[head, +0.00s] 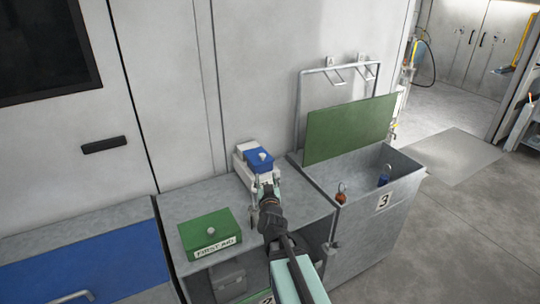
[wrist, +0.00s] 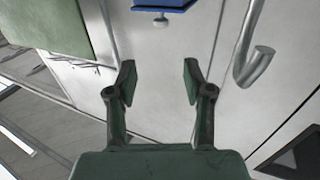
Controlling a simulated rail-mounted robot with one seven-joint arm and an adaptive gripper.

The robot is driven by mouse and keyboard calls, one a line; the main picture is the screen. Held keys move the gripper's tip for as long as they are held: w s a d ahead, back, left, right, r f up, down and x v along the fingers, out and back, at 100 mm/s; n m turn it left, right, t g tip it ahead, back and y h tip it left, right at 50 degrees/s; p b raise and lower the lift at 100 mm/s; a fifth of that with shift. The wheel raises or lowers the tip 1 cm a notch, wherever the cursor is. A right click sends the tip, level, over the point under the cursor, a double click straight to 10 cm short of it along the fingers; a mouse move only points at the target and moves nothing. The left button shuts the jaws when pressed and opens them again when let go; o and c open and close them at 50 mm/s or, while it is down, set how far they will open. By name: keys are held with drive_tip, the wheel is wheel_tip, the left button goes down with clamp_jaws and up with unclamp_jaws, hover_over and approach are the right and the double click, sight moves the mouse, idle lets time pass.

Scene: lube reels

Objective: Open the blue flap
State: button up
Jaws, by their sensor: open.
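A small blue flap (head: 259,160) with a pale round knob (head: 262,155) sits on top of a white box (head: 243,173) on the grey cabinet; it looks closed. In the wrist view the blue flap (wrist: 165,4) is cut off by the top edge, with its knob (wrist: 161,20) near the top middle. My gripper (head: 265,183) is just in front of the white box in the head view. In the wrist view my gripper (wrist: 159,82) is open, its two fingers apart with nothing between them. The gripper hides part of the box's front.
A green first aid box (head: 210,233) stands on the cabinet top (head: 172,208) to the left. A grey bin (head: 372,225) marked 3, with a raised green lid (head: 350,130), stands on the right. A larger blue panel (head: 85,270) with a handle is at lower left.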

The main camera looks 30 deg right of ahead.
sight(263, 156)
drive_tip(key=p+x, duration=0.3)
drive_tip(key=x, duration=1.3)
drive_tip(key=shift+w, duration=0.35)
clamp_jaws()
